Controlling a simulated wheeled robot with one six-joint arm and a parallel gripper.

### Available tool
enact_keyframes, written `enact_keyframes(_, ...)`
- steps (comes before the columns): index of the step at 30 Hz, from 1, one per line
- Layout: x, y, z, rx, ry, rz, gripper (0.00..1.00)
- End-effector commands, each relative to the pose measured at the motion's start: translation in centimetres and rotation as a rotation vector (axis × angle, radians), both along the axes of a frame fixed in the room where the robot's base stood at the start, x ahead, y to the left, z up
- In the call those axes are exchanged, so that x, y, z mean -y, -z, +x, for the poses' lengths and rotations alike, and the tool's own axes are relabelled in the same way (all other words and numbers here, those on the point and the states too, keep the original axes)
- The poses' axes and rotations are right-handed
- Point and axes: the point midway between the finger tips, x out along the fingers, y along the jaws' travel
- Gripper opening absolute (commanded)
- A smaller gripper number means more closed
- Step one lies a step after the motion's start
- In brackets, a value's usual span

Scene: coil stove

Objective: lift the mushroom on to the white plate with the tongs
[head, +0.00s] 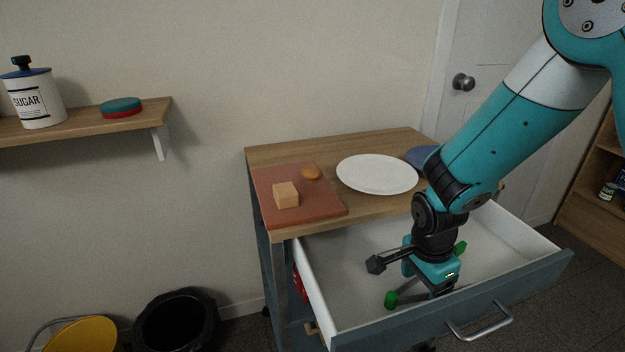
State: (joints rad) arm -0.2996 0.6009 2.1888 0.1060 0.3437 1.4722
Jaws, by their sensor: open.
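A small rounded orange-brown piece (311,173), which looks like the mushroom, lies at the back of a reddish-brown board (325,208) on the cart top. The white plate (377,174) is empty and lies right of the board. My gripper (440,288) points down inside the open drawer and is open. A utensil with green ends (391,299), likely the tongs, lies in the drawer under it. Another green part (460,248) shows behind my gripper. My gripper hides the utensil's middle, so I cannot tell whether the fingers touch it.
A tan block (285,195) sits on the board. A blue dish (422,157) is partly hidden behind my arm. The white drawer (315,292) is pulled out with walls around my gripper. A wall shelf (88,128) is at left; a black bin (176,322) stands below.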

Motion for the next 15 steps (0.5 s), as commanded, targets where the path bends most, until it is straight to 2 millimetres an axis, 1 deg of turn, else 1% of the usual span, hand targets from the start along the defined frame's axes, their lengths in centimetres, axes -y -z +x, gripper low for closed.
enact_keyframes(6,0.0,-0.05,0.01,0.0,0.0,0.0,0.72)
enact_keyframes(11,0.0,-0.05,0.0,0.0,0.0,0.0,0.36)
enact_keyframes(15,0.0,-0.05,0.0,0.0,0.0,0.0,0.35)
